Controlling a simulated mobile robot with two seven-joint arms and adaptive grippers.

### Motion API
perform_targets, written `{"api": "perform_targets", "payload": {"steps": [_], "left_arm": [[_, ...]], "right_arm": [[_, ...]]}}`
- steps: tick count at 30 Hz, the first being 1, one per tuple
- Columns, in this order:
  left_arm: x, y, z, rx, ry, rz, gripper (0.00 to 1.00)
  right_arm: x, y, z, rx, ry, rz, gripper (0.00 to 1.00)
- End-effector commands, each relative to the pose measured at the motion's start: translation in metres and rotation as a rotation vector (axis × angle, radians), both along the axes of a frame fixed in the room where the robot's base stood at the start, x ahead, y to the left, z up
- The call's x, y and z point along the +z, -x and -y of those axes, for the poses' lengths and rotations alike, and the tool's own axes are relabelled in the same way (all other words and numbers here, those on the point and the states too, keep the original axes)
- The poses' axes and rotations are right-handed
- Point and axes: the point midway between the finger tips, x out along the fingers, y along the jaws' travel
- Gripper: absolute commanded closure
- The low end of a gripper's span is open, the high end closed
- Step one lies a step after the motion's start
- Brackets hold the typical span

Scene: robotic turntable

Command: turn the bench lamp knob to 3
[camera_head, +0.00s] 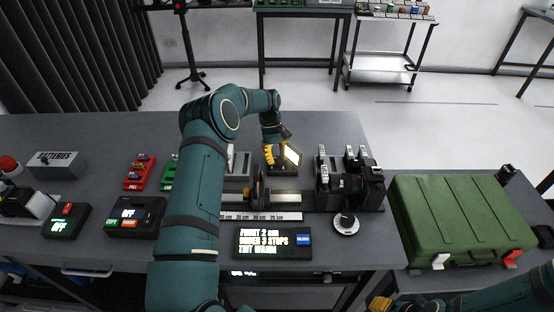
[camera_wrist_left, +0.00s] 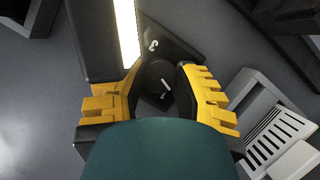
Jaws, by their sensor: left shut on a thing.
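The bench lamp (camera_head: 292,155) shows as a small lit panel toward the back of the bench, and its bright strip also shows in the left wrist view (camera_wrist_left: 126,32). Its dark round knob (camera_wrist_left: 159,82) carries a pale pointer line, with a white mark like a 3 on the dark base above it. My left gripper (camera_head: 273,156) is at the lamp, its yellow fingers on both sides of the knob and shut on it (camera_wrist_left: 160,95). In the head view the gripper hides the knob. My right gripper (camera_head: 380,303) is only partly in view at the bottom edge; its opening is unclear.
A black camera (camera_head: 355,185) on a stand is right of the lamp. A lit text display (camera_head: 272,241) and a round dial (camera_head: 346,223) are in front. A green case (camera_head: 455,218) is at the right. Small red and green boxes (camera_head: 140,173) are at the left.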

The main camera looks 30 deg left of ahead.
Motion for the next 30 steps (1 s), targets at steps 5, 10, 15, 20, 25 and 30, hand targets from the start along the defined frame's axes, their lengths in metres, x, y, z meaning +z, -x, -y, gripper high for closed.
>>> {"api": "perform_targets", "payload": {"steps": [5,10,15,20,25,30], "left_arm": [[-0.0017,-0.0001,0.0002,-0.071,-0.002,-0.001,1.0],[-0.0016,0.0001,0.0001,-0.106,-0.002,-0.002,1.0],[-0.0015,0.0,0.0002,-0.118,-0.001,-0.002,1.0],[-0.0015,0.0001,0.0002,-0.118,-0.001,-0.002,1.0],[-0.0017,0.0003,0.0003,-0.117,-0.001,-0.003,0.58],[-0.0013,0.0002,0.0003,-0.116,0.0,-0.002,0.37]], "right_arm": [[-0.0031,0.001,-0.0002,0.002,-0.001,-0.002,0.53],[-0.004,0.0014,-0.0003,0.002,-0.001,-0.003,0.53],[-0.0043,0.0016,-0.0003,0.002,-0.001,-0.003,0.53],[-0.0043,0.0016,-0.0003,0.002,-0.001,-0.003,0.53],[-0.0043,0.0015,-0.0003,0.002,-0.001,-0.003,0.53],[-0.0043,0.0015,-0.0003,0.002,-0.001,-0.003,0.53]]}}
